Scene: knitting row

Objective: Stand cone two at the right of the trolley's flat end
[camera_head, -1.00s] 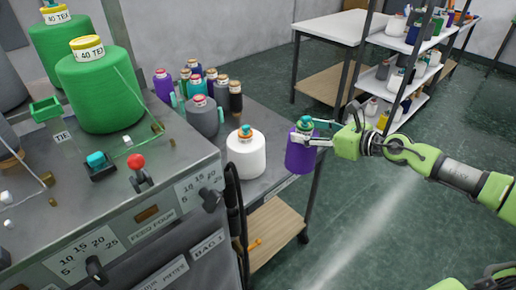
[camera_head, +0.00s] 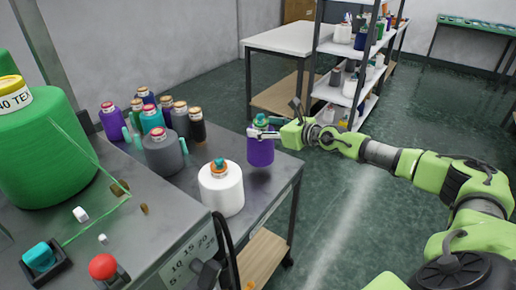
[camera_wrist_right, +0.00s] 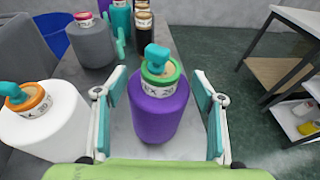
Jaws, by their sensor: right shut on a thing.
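My right gripper (camera_head: 262,132) is shut on a purple cone (camera_head: 260,152) with a green collar and teal top. The cone is upright over the right end of the grey trolley top (camera_head: 250,199); I cannot tell whether its base touches it. In the right wrist view the purple cone (camera_wrist_right: 160,112) is between the two teal-padded fingers of the right gripper (camera_wrist_right: 160,105). A white cone (camera_head: 221,190) with an orange collar stands to its left, apart from it, and also shows in the wrist view (camera_wrist_right: 45,125). My left gripper is not in view.
A grey cone (camera_head: 164,155) and several smaller coloured cones (camera_head: 155,118) stand farther left on the trolley. A machine with a large green cone (camera_head: 45,140) fills the left. A shelf rack (camera_head: 345,95) and white table (camera_head: 290,38) stand behind. The floor at right is clear.

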